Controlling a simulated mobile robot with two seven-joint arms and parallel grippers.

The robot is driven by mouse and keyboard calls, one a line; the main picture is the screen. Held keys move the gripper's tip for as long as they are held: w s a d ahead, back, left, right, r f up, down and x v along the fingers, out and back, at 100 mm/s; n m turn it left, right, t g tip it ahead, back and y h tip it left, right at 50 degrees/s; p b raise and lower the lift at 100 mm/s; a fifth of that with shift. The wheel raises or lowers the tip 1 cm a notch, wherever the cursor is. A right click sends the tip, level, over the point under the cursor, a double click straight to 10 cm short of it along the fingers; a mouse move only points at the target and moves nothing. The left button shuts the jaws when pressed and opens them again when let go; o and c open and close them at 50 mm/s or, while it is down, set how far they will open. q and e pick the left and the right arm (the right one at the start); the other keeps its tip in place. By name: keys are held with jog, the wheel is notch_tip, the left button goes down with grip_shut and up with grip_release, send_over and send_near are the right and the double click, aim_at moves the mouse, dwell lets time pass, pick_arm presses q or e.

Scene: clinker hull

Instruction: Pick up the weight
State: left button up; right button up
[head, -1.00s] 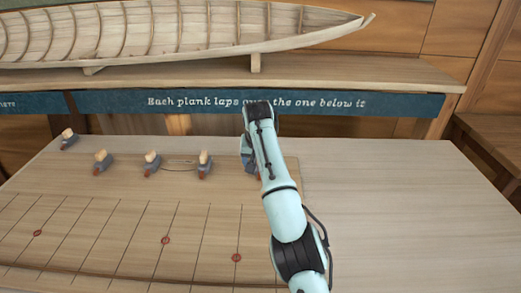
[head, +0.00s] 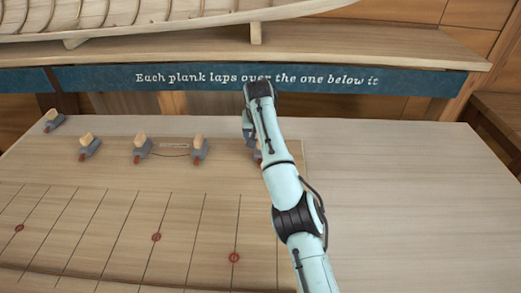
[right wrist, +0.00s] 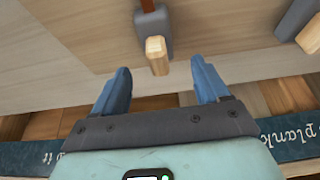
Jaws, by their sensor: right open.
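Several weights with grey bodies and pale wooden grips stand in a row on the board: one at far left (head: 54,121), then others (head: 89,147), (head: 142,147) and (head: 199,148). Another is mostly hidden behind my right arm in the head view. In the right wrist view, a weight (right wrist: 155,35) has its wooden grip just ahead of my open right gripper (right wrist: 160,84), roughly centred between the blue fingers and not touching them. In the head view my right gripper (head: 247,125) is partly hidden by its wrist. My left gripper is not in view.
A second weight (right wrist: 310,36) is at the right edge of the wrist view. The board (head: 60,210) has dark lines and red rings. The table is clear on the right (head: 400,190). A shelf with a hull model (head: 150,20) and a lettered blue strip (head: 420,82) stands behind.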

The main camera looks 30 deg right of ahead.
jog(key=shift+x, duration=2.8)
jog(key=shift+d, duration=0.15)
jog(key=shift+c, duration=0.3)
grip_shut()
jog(key=shift+r, duration=0.15)
